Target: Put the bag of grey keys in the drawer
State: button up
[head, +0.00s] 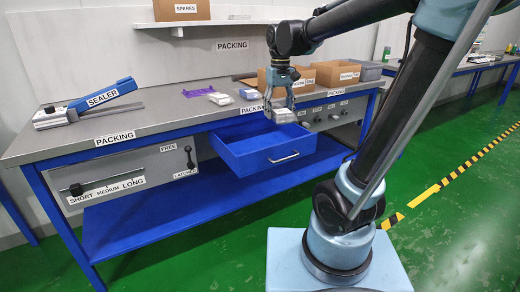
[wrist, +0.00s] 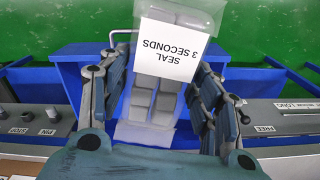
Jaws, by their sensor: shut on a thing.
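The bag of grey keys (wrist: 154,105) is clear, with grey blocks inside and a white label reading "SEAL 3 SECONDS". My gripper (wrist: 160,85) is shut on it, with one finger on each side. In the head view my gripper (head: 281,102) points down and holds the bag (head: 284,116) above the open blue drawer (head: 262,166). The drawer is pulled out from under the bench and has a metal handle on its front. In the wrist view the drawer (wrist: 72,68) shows beneath the bag.
The grey packing bench (head: 160,113) carries a blue sealer (head: 95,103), two small bags (head: 220,99) (head: 250,94) and open cardboard boxes (head: 337,72). A panel with a slider and a FREE/LATCHED lever (head: 189,157) is left of the drawer. Knobs are on its right.

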jog(key=w+a+f+n, duration=0.1)
jog(key=w+a+f, duration=0.1)
jog(key=w, duration=0.5)
jog(key=w+a+f+n, duration=0.2)
jog(key=w, duration=0.4)
jog(key=f, duration=1.8)
jog(key=shift+w+d+f, duration=0.15)
jog(key=shift+w+d, duration=0.05)
jog(key=shift+w, duration=0.05)
jog(key=shift+f, duration=0.1)
jog(key=o, duration=1.1)
jog(key=shift+o, duration=0.4)
